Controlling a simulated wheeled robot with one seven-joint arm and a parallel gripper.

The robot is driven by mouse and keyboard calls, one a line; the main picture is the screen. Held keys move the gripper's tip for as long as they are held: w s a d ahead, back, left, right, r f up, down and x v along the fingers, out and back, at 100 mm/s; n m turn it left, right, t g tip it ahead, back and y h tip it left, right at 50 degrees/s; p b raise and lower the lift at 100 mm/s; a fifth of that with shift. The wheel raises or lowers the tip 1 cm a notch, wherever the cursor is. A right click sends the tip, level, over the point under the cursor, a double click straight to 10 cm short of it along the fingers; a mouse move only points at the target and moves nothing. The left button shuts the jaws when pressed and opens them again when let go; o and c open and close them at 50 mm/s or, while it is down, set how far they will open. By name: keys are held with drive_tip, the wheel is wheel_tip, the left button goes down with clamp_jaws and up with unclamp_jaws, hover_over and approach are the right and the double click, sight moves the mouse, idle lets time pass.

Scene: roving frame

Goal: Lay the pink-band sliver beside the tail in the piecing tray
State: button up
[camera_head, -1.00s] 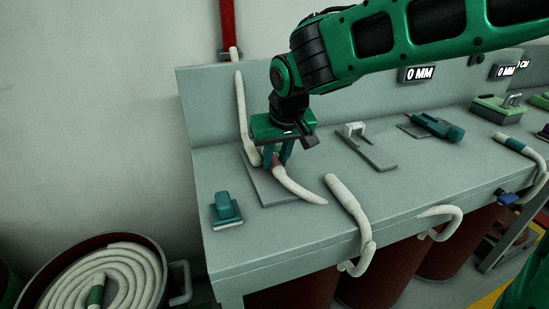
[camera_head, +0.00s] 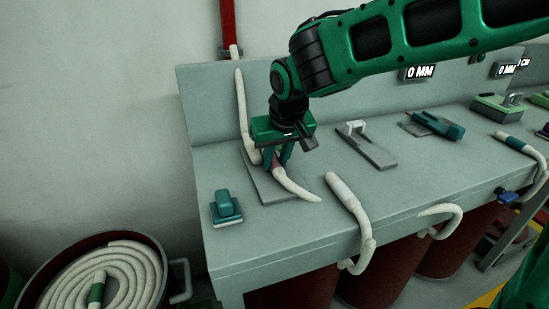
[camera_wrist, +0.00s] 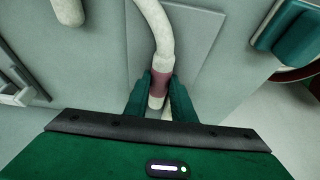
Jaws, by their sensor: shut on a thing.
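The pink-band sliver (camera_head: 296,187) is a cream rope with a pink band near one end. My gripper (camera_head: 277,160) is shut on it at the band, low over the piecing tray (camera_head: 262,184), a flat grey plate on the bench. The sliver's free end trails toward the bench front. In the wrist view the pink band (camera_wrist: 161,82) sits between my two green fingers (camera_wrist: 158,100). The tail (camera_head: 242,110), a cream rope, comes down along the back panel and ends close to my fingers. They hide the gap between tail and sliver, so I cannot tell whether they touch.
A teal-handled block (camera_head: 226,207) stands left of the tray. A grey plate with a white handle (camera_head: 366,145) lies to the right. Other cream slivers (camera_head: 350,200) hang over the bench front. A drum of coiled sliver (camera_head: 170,290) stands at lower left.

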drive_tip(key=o, duration=1.7)
drive_tip(key=shift+o, duration=0.2)
drive_tip(key=shift+r, duration=0.1)
drive_tip(key=v, duration=1)
drive_tip(key=shift+s+r, duration=0.15)
drive_tip(key=shift+r, duration=0.1)
drive_tip(key=shift+d, duration=0.1)
